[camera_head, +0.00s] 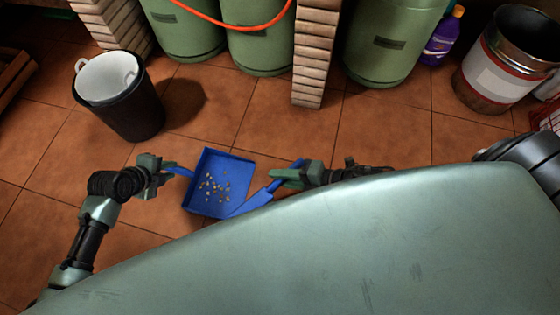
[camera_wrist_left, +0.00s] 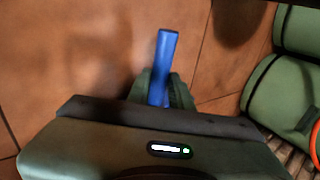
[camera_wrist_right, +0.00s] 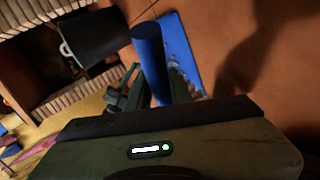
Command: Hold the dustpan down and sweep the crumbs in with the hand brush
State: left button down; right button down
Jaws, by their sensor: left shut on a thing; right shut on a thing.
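The blue dustpan (camera_head: 236,164) lies on the tiled floor in the head view, with crumbs (camera_head: 214,188) scattered over its pan. My left gripper (camera_head: 164,167) is shut on the dustpan handle (camera_head: 180,171) at the pan's left side; the handle also shows in the left wrist view (camera_wrist_left: 166,55). My right gripper (camera_head: 277,178) is shut on the blue hand brush (camera_head: 256,200), whose head is at the pan's lower right edge. The brush handle shows in the right wrist view (camera_wrist_right: 149,55), with part of the dustpan (camera_wrist_right: 181,60) beyond. My own body hides the floor below the brush.
A black bin (camera_head: 130,108) with a white liner stands at the left. Green gas cylinders (camera_head: 258,48), a brick pillar (camera_head: 312,65), a purple bottle (camera_head: 441,38) and a metal drum (camera_head: 505,65) stand along the back. Floor between the dustpan and cylinders is clear.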

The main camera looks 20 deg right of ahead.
jog(key=shift+f, duration=2.9)
jog(key=shift+w+d+f, duration=0.15)
jog(key=shift+w+d, duration=0.05)
jog(key=shift+w, duration=0.05)
jog(key=w+d, duration=0.2)
jog(key=shift+w, duration=0.3)
jog(key=shift+w+a+r, duration=0.2)
jog(key=shift+w+a, duration=0.95)
jog(key=shift+w, duration=0.2)
jog(key=w+a, duration=0.2)
jog(key=a, duration=0.1)
jog(key=shift+w+a, duration=0.2)
jog(key=shift+w, duration=0.05)
jog(key=shift+s+d+r, duration=0.35)
jog(key=shift+d+r, duration=0.1)
jog(key=shift+r, duration=0.35)
jog(key=shift+s+d+r, duration=0.3)
jog(key=shift+d+r, duration=0.1)
jog(key=shift+r, duration=0.35)
jog(key=shift+s+d+r, duration=0.35)
jog(key=shift+d+r, duration=0.1)
jog(key=shift+r, duration=0.35)
pick_arm(q)
jog(key=c, duration=1.2)
grip_release()
